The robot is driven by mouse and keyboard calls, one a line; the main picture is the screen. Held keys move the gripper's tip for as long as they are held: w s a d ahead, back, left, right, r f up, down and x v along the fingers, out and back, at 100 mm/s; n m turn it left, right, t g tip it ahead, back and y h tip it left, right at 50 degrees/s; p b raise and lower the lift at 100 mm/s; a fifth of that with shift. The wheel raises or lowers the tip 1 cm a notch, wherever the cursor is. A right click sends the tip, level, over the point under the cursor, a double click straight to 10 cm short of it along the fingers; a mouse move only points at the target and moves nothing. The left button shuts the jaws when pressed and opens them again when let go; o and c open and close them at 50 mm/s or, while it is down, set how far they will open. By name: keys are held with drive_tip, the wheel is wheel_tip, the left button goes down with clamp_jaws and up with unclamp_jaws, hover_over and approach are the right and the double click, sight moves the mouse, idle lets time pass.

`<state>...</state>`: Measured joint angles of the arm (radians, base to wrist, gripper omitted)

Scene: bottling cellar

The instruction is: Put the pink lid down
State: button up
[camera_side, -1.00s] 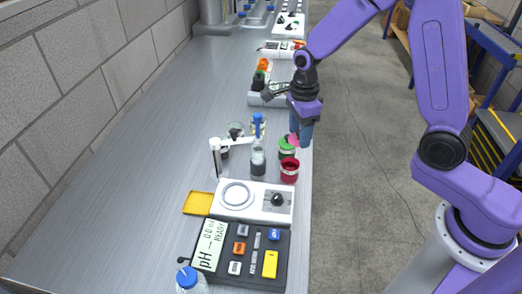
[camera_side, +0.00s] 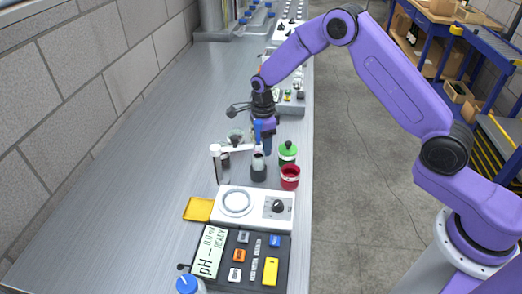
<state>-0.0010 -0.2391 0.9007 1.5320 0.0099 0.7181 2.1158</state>
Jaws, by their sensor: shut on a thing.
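A jar with a green lid (camera_side: 287,149) stands to the right of the gripper. An open red jar (camera_side: 290,175) stands just in front of the green-lidded one, near the bench's right edge.
The left of the grey bench (camera_side: 110,190) is clear.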

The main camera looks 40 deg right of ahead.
drive_tip(key=shift+w+f, duration=0.3)
drive_tip(key=shift+f, duration=1.65)
drive_tip(key=shift+f, duration=0.15)
drive_tip(key=o, duration=1)
wheel_tip(320, 180, up, 12)
drive_tip(key=shift+w+f, duration=0.15)
drive_tip(key=shift+f, duration=0.05)
drive_tip(key=shift+r, duration=0.35)
